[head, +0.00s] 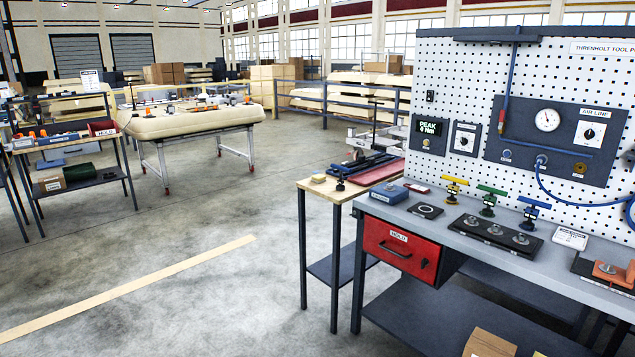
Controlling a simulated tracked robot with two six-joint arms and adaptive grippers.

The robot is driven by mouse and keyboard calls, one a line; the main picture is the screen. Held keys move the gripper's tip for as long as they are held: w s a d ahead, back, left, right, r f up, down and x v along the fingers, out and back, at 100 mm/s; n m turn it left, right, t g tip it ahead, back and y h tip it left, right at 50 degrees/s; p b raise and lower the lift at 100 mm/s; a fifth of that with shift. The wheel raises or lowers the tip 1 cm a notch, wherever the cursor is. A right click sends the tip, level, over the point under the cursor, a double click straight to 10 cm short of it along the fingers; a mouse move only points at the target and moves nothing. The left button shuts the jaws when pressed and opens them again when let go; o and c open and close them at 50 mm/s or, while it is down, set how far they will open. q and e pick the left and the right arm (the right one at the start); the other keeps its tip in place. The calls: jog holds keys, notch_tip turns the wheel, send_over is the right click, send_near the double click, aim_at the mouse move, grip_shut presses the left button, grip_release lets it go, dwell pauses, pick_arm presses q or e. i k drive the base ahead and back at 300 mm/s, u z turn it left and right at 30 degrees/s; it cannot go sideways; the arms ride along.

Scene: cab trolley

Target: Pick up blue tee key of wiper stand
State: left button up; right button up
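A small tee-shaped tool with a blue crossbar (535,202) stands upright at the back of the grey workbench, in front of the pegboard. It is the rightmost of a row of three, beside a green one (490,190) and a yellow one (454,181). A dark plate (492,234) with several round metal pieces lies in front of them. I cannot tell from a label which item is the wiper stand. Neither of my grippers is in view.
The grey workbench (590,293) has a red drawer marked HOLD (400,250). A wooden-topped side table (318,190) adjoins it on the left. A long cream-topped trolley (190,122) and a shelf rack (75,185) stand farther left. The floor (215,220) between is clear.

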aim_at(340, 187)
jog(key=z, duration=0.2)
jog(key=i, duration=2.7)
jog(key=u, duration=0.55)
